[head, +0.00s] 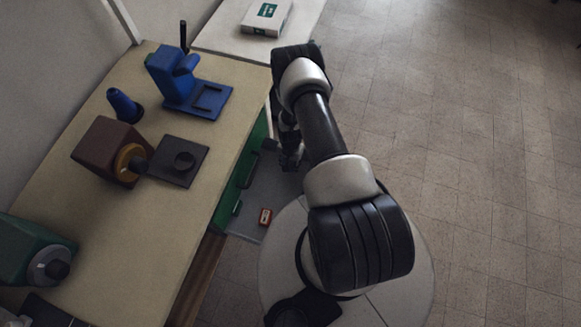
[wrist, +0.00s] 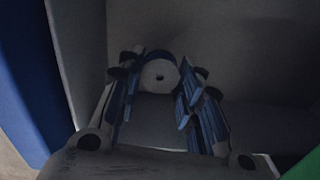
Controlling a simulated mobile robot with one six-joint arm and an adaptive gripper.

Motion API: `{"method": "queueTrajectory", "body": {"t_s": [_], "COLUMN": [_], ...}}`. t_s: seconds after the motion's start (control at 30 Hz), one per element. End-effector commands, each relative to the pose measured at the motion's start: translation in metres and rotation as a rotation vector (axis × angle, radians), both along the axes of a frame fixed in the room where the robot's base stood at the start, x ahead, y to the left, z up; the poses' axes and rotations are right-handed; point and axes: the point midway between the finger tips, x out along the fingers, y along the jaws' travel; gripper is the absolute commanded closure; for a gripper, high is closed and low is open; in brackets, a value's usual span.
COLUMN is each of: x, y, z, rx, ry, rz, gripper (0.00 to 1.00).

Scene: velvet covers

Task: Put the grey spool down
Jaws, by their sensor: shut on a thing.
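The grey spool (wrist: 160,76) shows in the wrist view as a pale round end with a dark hole in its middle. It sits between the fingertips of my gripper (wrist: 158,88), which is shut on it. Grey surfaces lie around and behind the spool; I cannot tell whether it touches them. In the head view my gripper (head: 290,158) points down beside the table's right edge, over a grey, open, drawer-like space (head: 272,185) with green sides. The spool cannot be made out there.
The table (head: 120,245) bears a blue machine (head: 178,85), a blue cone (head: 122,104), a brown block (head: 105,150), a dark plate (head: 190,150) and a green machine (head: 25,250). Open floor lies to the right.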

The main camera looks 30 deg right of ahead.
Motion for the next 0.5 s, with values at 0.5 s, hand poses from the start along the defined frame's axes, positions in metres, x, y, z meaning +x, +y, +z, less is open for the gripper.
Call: {"method": "queueTrajectory", "body": {"t_s": [0.5], "x": [0.0], "y": [0.0], "z": [-0.033], "rx": [0.0], "ry": [0.0], "rz": [0.0], "gripper": [0.78]}}
